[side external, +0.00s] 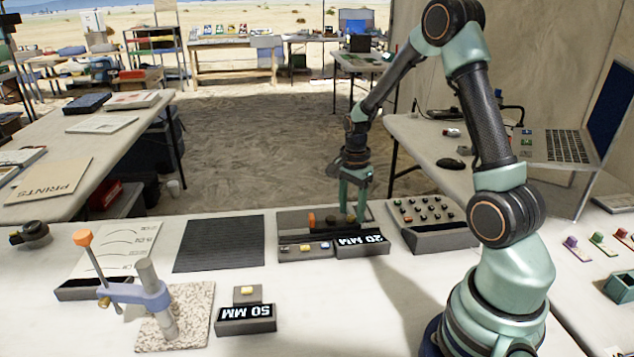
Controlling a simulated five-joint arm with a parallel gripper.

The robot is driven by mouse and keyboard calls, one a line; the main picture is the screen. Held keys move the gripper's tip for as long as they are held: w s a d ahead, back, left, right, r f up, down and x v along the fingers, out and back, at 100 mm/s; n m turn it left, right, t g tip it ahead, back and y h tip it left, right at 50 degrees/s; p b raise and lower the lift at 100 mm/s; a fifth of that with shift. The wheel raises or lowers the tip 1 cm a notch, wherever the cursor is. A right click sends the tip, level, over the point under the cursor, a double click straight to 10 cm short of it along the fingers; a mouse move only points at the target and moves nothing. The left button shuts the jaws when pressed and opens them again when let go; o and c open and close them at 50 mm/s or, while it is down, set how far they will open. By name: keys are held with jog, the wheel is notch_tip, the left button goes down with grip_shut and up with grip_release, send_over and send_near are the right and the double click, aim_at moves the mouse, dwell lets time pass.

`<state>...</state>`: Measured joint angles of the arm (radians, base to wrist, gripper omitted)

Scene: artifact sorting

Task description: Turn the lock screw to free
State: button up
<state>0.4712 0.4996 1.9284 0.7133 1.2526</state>
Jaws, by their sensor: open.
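A small stand (157,297) is at the front left: a grey post on a speckled stone base (191,322), with a blue-grey clamp (133,291) around the post. A thin rod with an orange knob (82,237) leans up to the left from the clamp. A small brass-coloured knob (103,303) sits at the clamp's left end. I cannot tell which of these is the lock screw or how it is turned. My gripper (351,212) points down, open, over the right back part of the grey tray, far right of the stand. Its fingertips are small and partly unclear.
The grey tray (292,222) holds an orange-and-dark piece and small brownish pieces; a "20 MM" block (362,244) stands in front. A "50 MM" block (246,318) is right of the stand. A dark ribbed mat (219,243) lies between. A studded box (432,224) is right.

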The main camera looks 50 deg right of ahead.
jog(key=shift+f, duration=0.25)
grip_shut()
